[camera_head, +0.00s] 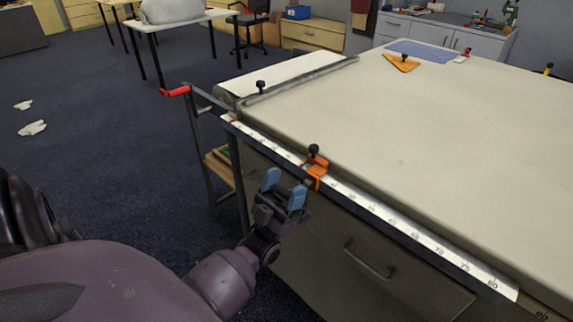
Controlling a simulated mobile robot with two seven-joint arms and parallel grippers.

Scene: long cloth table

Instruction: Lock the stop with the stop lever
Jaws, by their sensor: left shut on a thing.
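The orange stop (317,172) sits on the white ruler rail along the table's near edge. A black knob (314,150) stands on top of it. My left gripper (284,188) reaches up from below, with its blue fingertips just left of and below the stop. It is shut on a small part at the stop's near side, which looks like the stop lever. The lever itself is too small and dark to make out clearly, so its angle cannot be told. My right gripper is not in view.
The ruler rail (425,242) runs along the cloth table (430,140). A grey bar (300,80) with a black knob lies at the far left end, near a red crank handle (175,91). An orange triangular piece (401,64) lies farther back. The table's middle is clear.

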